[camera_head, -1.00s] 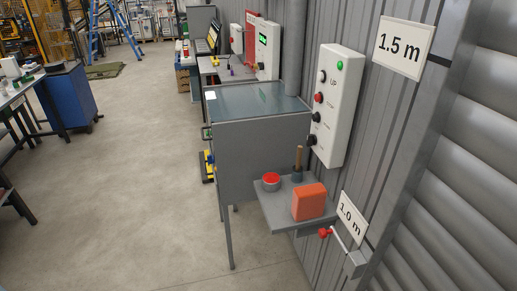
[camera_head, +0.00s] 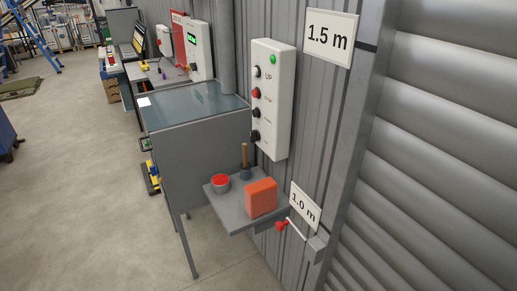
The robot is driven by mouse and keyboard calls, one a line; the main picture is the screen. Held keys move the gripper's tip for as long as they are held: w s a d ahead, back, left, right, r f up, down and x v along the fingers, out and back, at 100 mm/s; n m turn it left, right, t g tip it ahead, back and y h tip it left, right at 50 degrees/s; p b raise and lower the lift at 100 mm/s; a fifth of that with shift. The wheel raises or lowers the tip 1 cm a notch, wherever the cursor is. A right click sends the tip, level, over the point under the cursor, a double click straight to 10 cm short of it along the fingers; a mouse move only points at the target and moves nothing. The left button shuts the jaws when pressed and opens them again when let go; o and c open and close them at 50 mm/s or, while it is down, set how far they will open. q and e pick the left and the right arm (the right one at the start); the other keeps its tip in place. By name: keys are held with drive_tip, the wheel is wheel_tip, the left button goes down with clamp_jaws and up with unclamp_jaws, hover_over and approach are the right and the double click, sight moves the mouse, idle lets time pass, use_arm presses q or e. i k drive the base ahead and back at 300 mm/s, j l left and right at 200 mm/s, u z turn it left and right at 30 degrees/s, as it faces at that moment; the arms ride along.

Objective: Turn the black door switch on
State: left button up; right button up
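A tall white control box (camera_head: 272,98) is mounted on the grey corrugated wall. Neither of my grippers is in view.
Below the box, a grey shelf (camera_head: 228,212) holds an orange block (camera_head: 261,197), a red-topped tin (camera_head: 220,183) and a wooden-handled tool. A red-knobbed lever (camera_head: 281,225) sticks out at right. A grey cabinet (camera_head: 196,125) stands left. Open floor lies at left; a ribbed shutter (camera_head: 450,150) at right.

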sight(255, 136)
drive_tip(key=i+j+z, duration=0.2)
drive_tip(key=i+j, duration=0.2)
drive_tip(key=j, duration=0.25)
drive_tip(key=i+j+z, duration=0.1)
drive_tip(key=j, duration=0.25)
drive_tip(key=i+j, duration=0.25)
drive_tip(key=j, duration=0.15)
drive_tip(key=i+j+z, duration=0.15)
drive_tip(key=j, duration=0.2)
drive_tip(key=i+j+z, duration=0.1)
drive_tip(key=j, duration=0.3)
drive_tip(key=i+j+z, duration=0.1)
drive_tip(key=j, duration=0.3)
drive_tip(key=i, duration=0.1)
